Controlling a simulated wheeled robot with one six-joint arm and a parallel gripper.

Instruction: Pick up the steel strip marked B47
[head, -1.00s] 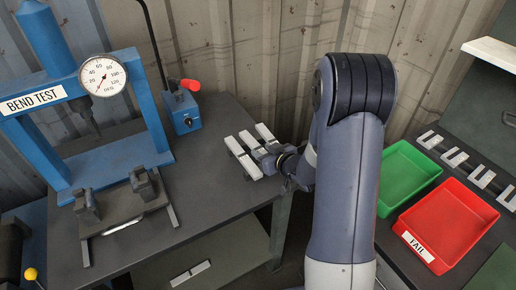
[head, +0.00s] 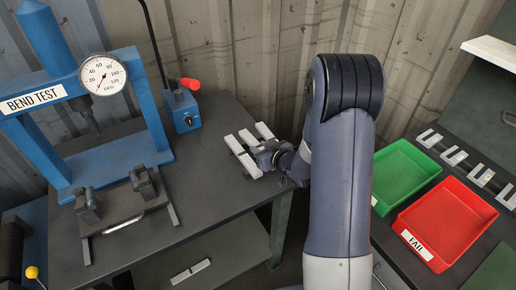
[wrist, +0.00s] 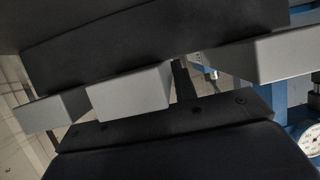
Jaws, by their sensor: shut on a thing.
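Several pale steel strips lie side by side on the dark bench, among them a left strip (head: 240,155), a middle strip (head: 247,138) and a right strip (head: 264,131). My gripper (head: 268,151) is down among them at their near end. In the wrist view, the dark jaws are shut on the middle strip (wrist: 130,92). Another strip (wrist: 50,110) shows to its left and one (wrist: 275,55) to its right. I cannot read a B47 mark on any strip. The gripper hides part of the strips in the head view.
A blue bend-test press (head: 100,110) with a dial stands left on the bench (head: 200,220), with a blue red-handled device (head: 182,105) behind. A green tray (head: 405,175) and a red FAIL tray (head: 445,222) sit right. A strip (head: 190,271) lies on the lower shelf.

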